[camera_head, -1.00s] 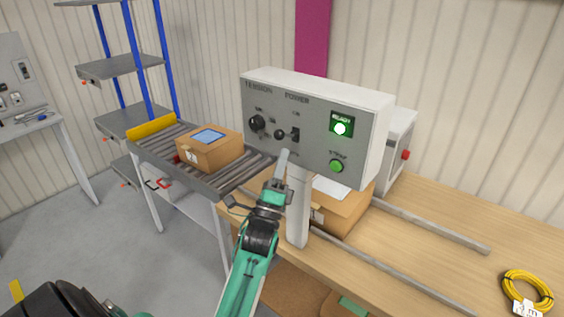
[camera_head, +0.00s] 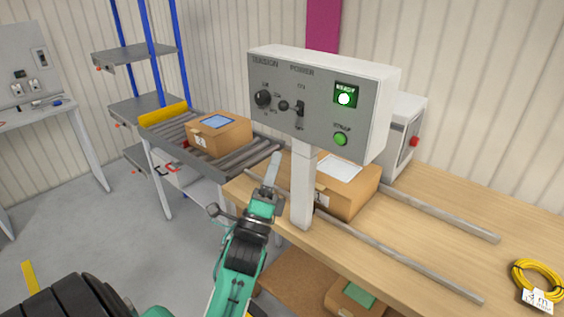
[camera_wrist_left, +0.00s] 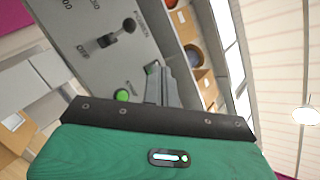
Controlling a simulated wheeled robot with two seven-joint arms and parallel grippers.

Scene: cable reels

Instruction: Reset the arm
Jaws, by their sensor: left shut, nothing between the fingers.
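My left arm rises from the bottom of the head view. Its gripper (camera_head: 272,168) points up, in front of and below the control panel (camera_head: 318,105), left of the panel's post. The fingers are shut with nothing between them, apart from the panel. In the left wrist view the shut fingers (camera_wrist_left: 160,85) show in front of the grey panel face (camera_wrist_left: 85,50). The panel has a tension knob (camera_head: 263,98), a power switch (camera_head: 300,107), a lit READY display (camera_head: 345,95) and a green button (camera_head: 341,139). My right gripper is not in view.
A box (camera_head: 220,133) stands on the roller conveyor (camera_head: 240,160) at left. Another box (camera_head: 345,195) sits behind the post on the wooden bench (camera_head: 420,220), near metal rails (camera_head: 400,257). A yellow cable coil (camera_head: 538,275) lies at the right.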

